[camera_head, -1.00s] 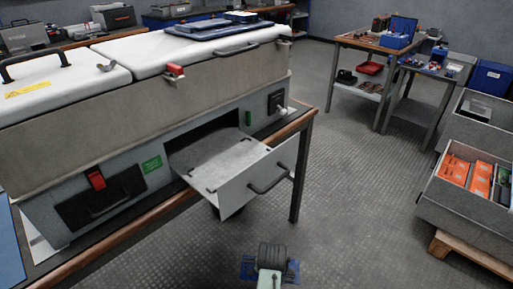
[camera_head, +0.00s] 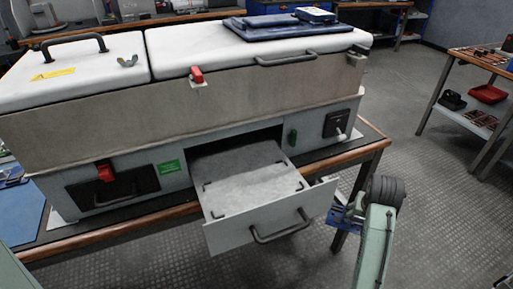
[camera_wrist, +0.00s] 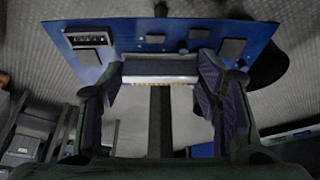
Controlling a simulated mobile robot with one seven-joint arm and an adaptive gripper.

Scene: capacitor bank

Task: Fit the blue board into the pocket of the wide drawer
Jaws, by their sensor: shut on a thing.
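The wide drawer (camera_head: 232,236) stands open below the white-lidded cabinet. Its pocket (camera_head: 252,187) is a flat grey floor area marked by small dark corner pieces, and it looks empty. The blue board (camera_head: 340,215) is just right of the drawer front, partly hidden by my arm. In the wrist view the blue board (camera_wrist: 130,37), with dark components and a pale connector strip, spans the top. My gripper (camera_wrist: 160,75) is shut on it at the connector side. In the head view the fingers are mostly hidden behind my dark ringed wrist, so the exact gap to the drawer cannot be told.
The drawer handle (camera_head: 280,228) sticks out in front. The bench edge (camera_head: 372,150) and its leg are close behind the board. A small dark drawer (camera_head: 113,192) is shut at left. Open floor lies at right, before a side table (camera_head: 478,112).

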